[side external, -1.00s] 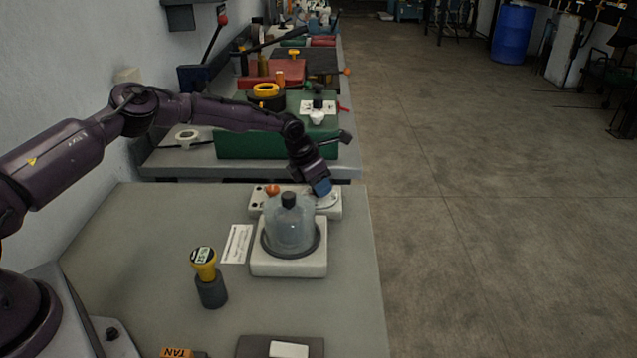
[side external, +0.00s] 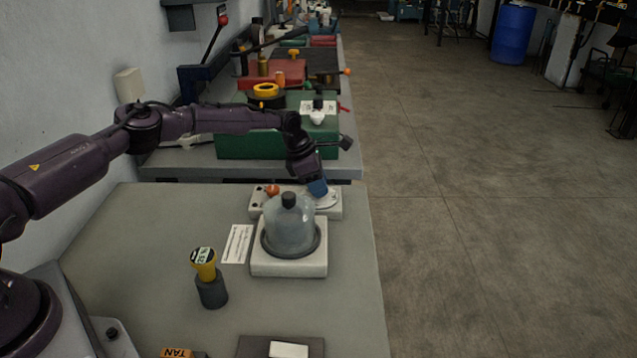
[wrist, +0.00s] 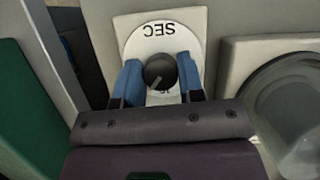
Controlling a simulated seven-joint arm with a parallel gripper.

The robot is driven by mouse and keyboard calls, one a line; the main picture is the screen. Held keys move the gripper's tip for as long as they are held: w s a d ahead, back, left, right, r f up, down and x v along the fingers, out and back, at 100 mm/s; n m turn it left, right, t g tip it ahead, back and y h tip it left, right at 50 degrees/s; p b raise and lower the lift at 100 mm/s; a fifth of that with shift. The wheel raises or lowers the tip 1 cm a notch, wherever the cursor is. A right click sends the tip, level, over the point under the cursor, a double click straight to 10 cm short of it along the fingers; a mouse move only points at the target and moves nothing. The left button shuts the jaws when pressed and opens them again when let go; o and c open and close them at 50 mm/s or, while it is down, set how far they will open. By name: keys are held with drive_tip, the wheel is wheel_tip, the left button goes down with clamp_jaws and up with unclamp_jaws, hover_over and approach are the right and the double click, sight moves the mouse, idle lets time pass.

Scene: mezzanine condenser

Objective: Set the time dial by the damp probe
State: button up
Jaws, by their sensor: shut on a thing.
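The time dial (wrist: 160,40) is a white disc marked SEC with a round dark knob (wrist: 160,70) at its middle. It sits on a pale control block (side external: 259,205) behind the glass dome. My gripper (wrist: 159,78) has its blue fingers on both sides of the knob and is shut on it. In the side view my gripper (side external: 318,188) points down at the dial and partly hides it. The damp probe (side external: 204,265) has a yellow body and a small display on top, and stands upright in a dark holder. Its digits are too small to read surely.
A clear dome (side external: 289,225) with a black cap stands on a pale base (side external: 289,265) close in front of the dial. An orange-red knob (side external: 272,190) is left of the dial. A printed card (side external: 237,243) lies beside the base. A green case (side external: 235,145) stands behind.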

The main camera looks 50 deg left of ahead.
drive_tip(key=o, duration=0.9)
drive_tip(key=shift+r, duration=0.15)
drive_tip(key=v, duration=1.2)
drive_tip(key=shift+s+a+r, duration=0.1)
drive_tip(key=shift+s+r, duration=0.05)
drive_tip(key=shift+r, duration=0.2)
